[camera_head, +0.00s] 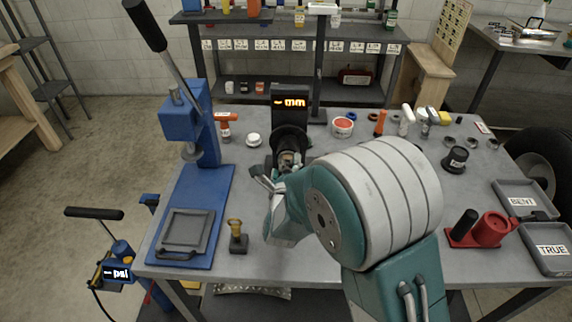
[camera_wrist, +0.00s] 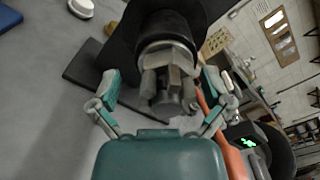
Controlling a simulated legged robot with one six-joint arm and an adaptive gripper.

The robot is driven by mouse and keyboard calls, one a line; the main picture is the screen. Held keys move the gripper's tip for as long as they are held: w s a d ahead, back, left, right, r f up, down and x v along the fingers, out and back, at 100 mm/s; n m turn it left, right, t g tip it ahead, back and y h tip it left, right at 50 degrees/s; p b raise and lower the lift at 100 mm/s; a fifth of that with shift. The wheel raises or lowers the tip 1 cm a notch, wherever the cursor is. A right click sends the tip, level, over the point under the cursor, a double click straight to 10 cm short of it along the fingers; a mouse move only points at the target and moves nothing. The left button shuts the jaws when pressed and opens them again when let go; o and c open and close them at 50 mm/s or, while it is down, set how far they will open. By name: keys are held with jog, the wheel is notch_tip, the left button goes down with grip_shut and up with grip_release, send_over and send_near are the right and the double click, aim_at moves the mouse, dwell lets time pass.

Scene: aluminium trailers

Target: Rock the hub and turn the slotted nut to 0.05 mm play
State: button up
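The dark hub (camera_head: 289,138) stands on the bench in front of a black post whose orange display (camera_head: 290,103) reads a dash and "mm". In the wrist view the hub (camera_wrist: 192,16) is a black flange at the top, with a metal collar below it. The slotted nut (camera_wrist: 167,82) sits at its end, dark with upright slots. My gripper (camera_wrist: 162,88) is open, one finger on each side of the nut with gaps visible. In the head view my gripper (camera_head: 272,178) is beside the hub, and my arm covers part of the area.
A blue press (camera_head: 187,125) stands left, with a small brass-topped piece (camera_head: 236,236) before it. A red fixture (camera_head: 488,230) and trays marked BENT (camera_head: 521,196) and TRUE (camera_head: 551,246) are at right. Screwdrivers, tins and bottles line the back. An orange bar (camera_wrist: 222,125) runs close to the right finger.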

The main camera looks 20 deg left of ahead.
jog(key=shift+d, duration=0.15)
jog(key=shift+s, duration=0.4)
jog(key=v, duration=1.1)
jog(key=shift+f, duration=0.1)
jog(key=w+d+r+n+g, duration=0.2)
jog(key=d+r+n+g, duration=0.5)
jog(key=d+n, duration=0.5)
jog(key=s+d+r+n+g+h, duration=0.2)
jog(key=s+d+n, duration=0.4)
jog(key=s+d, duration=0.2)
jog(key=s+d+r+n+g+h, duration=0.2)
jog(key=s+d+n, duration=0.4)
jog(key=s+d, duration=0.3)
jog(key=shift+s+d+r+g, duration=0.15)
jog(key=shift+s+r+g, duration=0.05)
jog(key=shift+r+g, duration=0.25)
